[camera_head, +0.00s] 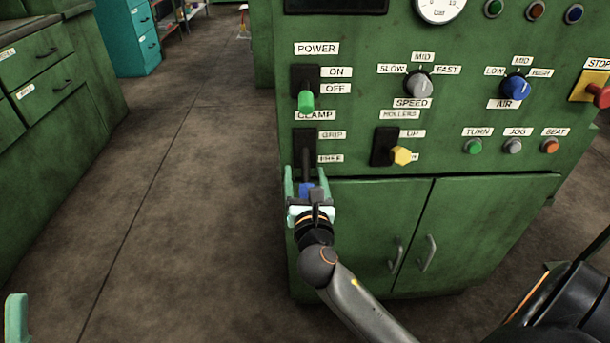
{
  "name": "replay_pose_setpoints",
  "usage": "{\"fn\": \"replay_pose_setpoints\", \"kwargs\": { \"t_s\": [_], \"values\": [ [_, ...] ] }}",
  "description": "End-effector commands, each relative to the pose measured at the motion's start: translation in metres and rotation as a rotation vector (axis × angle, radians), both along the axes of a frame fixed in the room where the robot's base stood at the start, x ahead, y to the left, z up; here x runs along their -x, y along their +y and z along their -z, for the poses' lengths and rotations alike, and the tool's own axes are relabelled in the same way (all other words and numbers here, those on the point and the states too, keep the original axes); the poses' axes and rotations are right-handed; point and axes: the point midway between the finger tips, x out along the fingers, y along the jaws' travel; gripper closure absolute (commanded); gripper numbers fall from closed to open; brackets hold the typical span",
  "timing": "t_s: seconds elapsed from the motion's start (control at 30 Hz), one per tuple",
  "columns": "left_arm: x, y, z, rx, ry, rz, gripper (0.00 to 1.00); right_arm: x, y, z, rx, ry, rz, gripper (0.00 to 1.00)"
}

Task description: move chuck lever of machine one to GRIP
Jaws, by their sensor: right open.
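The green machine's panel (360,80) has a lever slot (305,137) marked CLAMP, with GRIP above and FREE below. The lever is a dark handle with a blue knob (305,189), pointing down toward FREE. My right gripper (307,180) is open, its teal fingers on either side of the blue knob. I cannot tell if they touch it. A teal finger of my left gripper (15,318) shows at the lower left edge; the rest is out of frame.
The POWER lever with a green knob (306,101) sits just above. The ROLLERS lever with a yellow knob (401,155) is to the right. Cabinet doors with handles (427,253) are below. Open floor lies left, before a green drawer cabinet (50,90).

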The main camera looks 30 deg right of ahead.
Motion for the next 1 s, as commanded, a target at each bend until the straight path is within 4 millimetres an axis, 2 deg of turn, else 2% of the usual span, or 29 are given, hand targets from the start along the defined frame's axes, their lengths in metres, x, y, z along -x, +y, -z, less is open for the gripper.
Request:
{"fn": "replay_pose_setpoints", "kwargs": {
  "t_s": [0.07,0.67,0.7,1.0],
  "values": [
    [0.0,-0.0001,0.0005,0.0,0.002,0.0,0.6,0.0,0.0,0.0001,0.0,0.0,0.0,0.3],
    [-0.0001,0.0,0.001,-0.002,0.004,-0.001,0.6,-0.0001,-0.0002,0.0001,-0.001,0.0,0.0,0.98],
    [0.0,0.0001,0.0011,-0.002,0.004,-0.001,0.6,-0.0001,-0.0002,0.0001,-0.001,0.0,0.0,1.0],
    [0.0,0.0002,0.0011,-0.002,0.003,-0.001,0.6,-0.0002,-0.0002,-0.0001,-0.001,0.0,0.0,1.0]
  ]
}}
